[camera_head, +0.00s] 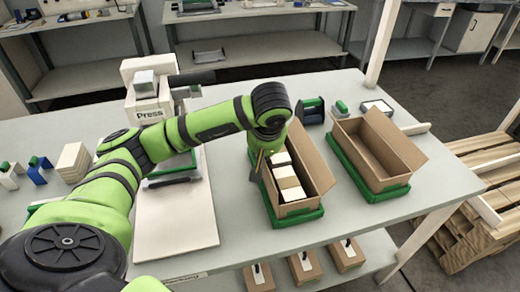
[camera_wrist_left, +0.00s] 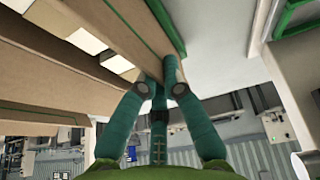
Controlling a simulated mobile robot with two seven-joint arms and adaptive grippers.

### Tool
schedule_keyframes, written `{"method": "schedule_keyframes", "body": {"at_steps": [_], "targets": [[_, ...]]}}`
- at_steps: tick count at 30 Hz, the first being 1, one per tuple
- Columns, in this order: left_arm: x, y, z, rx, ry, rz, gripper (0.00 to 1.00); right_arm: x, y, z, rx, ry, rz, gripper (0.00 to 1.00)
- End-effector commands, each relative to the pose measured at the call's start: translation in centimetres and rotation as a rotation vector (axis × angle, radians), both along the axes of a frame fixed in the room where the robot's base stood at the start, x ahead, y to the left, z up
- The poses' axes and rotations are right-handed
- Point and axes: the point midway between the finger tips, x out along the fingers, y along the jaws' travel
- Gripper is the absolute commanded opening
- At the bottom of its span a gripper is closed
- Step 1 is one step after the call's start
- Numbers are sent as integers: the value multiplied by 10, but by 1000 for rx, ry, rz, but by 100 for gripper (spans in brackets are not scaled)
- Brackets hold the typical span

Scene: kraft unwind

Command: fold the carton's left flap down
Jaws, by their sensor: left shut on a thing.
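The brown carton (camera_head: 318,165) stands open in a green tray (camera_head: 297,220) near the middle of the table. Several white boxes (camera_head: 288,182) are inside it; they also show in the wrist view (camera_wrist_left: 85,40). My left gripper (camera_head: 257,172) reaches down at the carton's left side. The arm hides part of the carton's far end and left side in the head view. My right gripper is not in view.
An empty open carton (camera_head: 380,150) in another green tray (camera_head: 385,193) stands close to the right. A press (camera_head: 150,90) stands at the back left. A white board (camera_head: 175,225) lies left of the carton. Small cartons (camera_head: 305,266) sit on a lower shelf.

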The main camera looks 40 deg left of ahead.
Motion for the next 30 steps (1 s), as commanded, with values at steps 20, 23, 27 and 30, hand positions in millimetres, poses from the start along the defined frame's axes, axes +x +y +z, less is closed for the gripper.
{"method": "schedule_keyframes", "body": {"at_steps": [20,23,27,30], "targets": [[2,-2,0,34,41,-1,16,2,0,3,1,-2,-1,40],[2,-2,0,34,41,-1,33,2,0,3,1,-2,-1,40],[2,-2,0,34,41,-1,33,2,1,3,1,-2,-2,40],[2,-2,0,34,41,-1,33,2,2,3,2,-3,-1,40]]}}
